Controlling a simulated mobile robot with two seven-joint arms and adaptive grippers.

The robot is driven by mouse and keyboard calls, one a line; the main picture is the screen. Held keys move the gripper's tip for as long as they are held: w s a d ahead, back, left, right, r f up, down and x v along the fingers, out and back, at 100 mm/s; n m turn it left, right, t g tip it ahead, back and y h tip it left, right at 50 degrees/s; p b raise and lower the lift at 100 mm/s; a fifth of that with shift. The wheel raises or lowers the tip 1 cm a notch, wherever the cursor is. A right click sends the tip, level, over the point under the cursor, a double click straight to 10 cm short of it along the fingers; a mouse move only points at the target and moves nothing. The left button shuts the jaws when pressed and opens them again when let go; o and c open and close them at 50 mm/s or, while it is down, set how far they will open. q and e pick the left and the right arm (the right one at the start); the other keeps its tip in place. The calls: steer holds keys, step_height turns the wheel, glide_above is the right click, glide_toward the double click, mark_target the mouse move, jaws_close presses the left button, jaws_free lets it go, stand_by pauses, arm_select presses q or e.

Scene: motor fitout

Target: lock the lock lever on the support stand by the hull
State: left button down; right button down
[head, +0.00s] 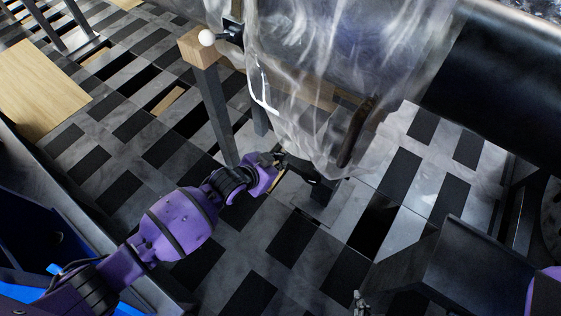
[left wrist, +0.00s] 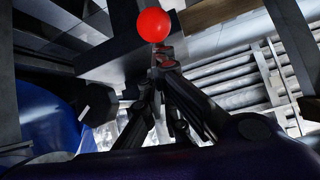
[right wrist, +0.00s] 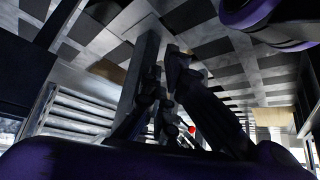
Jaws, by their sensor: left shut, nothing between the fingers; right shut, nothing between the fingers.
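The red ball knob (left wrist: 154,25) of a lever shows in the left wrist view, just beyond the tips of my left gripper (left wrist: 164,66), beside a grey block-like part (left wrist: 118,58). Contact between tips and knob cannot be told. In the head view my left gripper (head: 300,172) reaches low under the clear draped sheet, and the red knob is hidden there. A small red ball (right wrist: 192,130) shows far off behind my right gripper (right wrist: 170,62) in the right wrist view. Both grippers are shut and empty.
A post with a wooden top block (head: 199,48) and a white ball (head: 206,37) stands left of the clear sheet (head: 320,60). A large dark cylinder (head: 490,80) fills the upper right. A wooden panel (head: 38,88) lies at left. Open tiled floor lies in the lower middle.

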arm_select(q)
steer(key=shift+s+a+f+t+b, duration=0.2)
steer(key=shift+s+t+b, duration=0.05)
steer(key=shift+t+b, duration=0.05)
arm_select(e)
steer(key=shift+s+f, duration=0.2)
steer(key=shift+f, duration=0.15)
arm_select(q)
steer(key=shift+s+f+h, duration=0.1)
steer(key=shift+h, duration=0.2)
arm_select(e)
steer(key=shift+f, duration=0.15)
